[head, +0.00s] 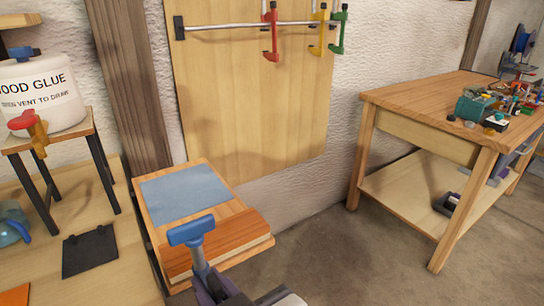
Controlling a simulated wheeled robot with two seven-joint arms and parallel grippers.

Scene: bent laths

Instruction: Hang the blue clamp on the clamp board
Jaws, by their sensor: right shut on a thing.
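The clamp board (230,105) is a pale wooden panel on the wall at the top middle. A metal rail (225,27) runs across its upper part. A red clamp (270,36), a yellow clamp (319,38) and a green clamp (338,32) hang from the rail's right half. The blue clamp (191,231) is at the lower middle, in front of the bench, with its blue end up. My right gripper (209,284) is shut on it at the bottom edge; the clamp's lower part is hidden. My left gripper is out of view.
A small wooden bench (180,165) with a grey-blue mat (186,195) stands below the board. A stool (84,131) with a glue jug (40,95) is at left. A workbench (420,100) with tools is at right. The rail's left half is bare.

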